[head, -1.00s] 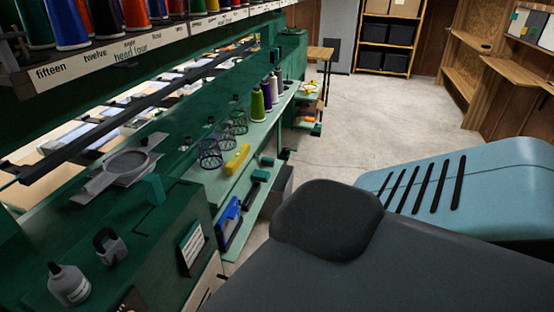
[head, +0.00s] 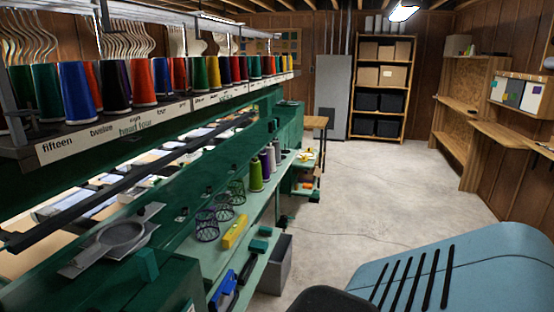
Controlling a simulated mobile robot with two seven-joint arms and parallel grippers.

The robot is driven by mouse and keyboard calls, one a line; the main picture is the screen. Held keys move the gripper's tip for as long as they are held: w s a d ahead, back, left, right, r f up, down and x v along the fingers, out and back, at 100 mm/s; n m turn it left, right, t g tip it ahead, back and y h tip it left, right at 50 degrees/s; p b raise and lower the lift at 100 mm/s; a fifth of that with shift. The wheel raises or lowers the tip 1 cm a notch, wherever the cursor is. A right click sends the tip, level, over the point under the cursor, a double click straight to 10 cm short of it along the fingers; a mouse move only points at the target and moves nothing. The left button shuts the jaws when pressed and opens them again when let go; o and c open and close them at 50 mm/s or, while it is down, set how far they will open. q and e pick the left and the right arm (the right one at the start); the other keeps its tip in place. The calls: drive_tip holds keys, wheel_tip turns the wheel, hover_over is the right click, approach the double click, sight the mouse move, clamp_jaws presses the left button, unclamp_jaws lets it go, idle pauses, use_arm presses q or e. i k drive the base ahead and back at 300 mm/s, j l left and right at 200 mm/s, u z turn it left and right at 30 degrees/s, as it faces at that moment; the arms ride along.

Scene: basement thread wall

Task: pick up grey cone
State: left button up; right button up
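On the green machine's lower ledge stand a green thread cone (head: 256,175), a purple cone (head: 265,164) and, behind them, a pale cone (head: 271,157) that looks grey or white. Another pale cone (head: 277,149) seems to stand just beyond it. They are small and partly overlap, so I cannot tell their exact shades. A long upper rack holds many upright cones, among them a blue one (head: 79,88) and a black one (head: 115,86). Neither of my grippers is in view.
Wire baskets (head: 207,225) and a yellow object (head: 235,232) lie on the ledge nearer me. A grey bin (head: 276,265) stands below on the floor. The concrete floor (head: 370,185) is open to the right of the machine. Shelving with boxes (head: 380,88) stands at the back.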

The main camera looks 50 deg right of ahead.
sight(276, 144)
drive_tip(key=z, duration=1.1)
